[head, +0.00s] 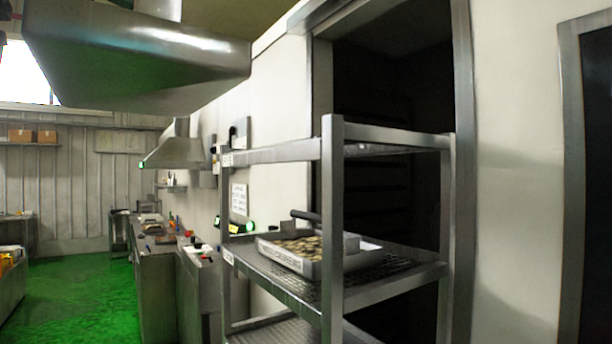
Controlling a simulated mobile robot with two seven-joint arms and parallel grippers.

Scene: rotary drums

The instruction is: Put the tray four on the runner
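A shallow metal tray (285,257) filled with small yellowish-brown pieces sits on the middle wire shelf of a metal rack (332,200). A rack post crosses in front of the tray and hides part of it. A short dark bar (305,215) shows above the tray's back edge; I cannot tell what it belongs to. The rack's upper shelf (385,143) looks empty from here. A lower shelf (270,332) is partly cut off by the bottom edge. I cannot tell which shelf level is the runner. Neither of my grippers is in view.
A dark open doorway (385,75) stands behind the rack. A large metal hood (140,60) hangs at upper left. Counters with small items (155,240) run along the wall left of the rack. The green floor (80,295) is open at left.

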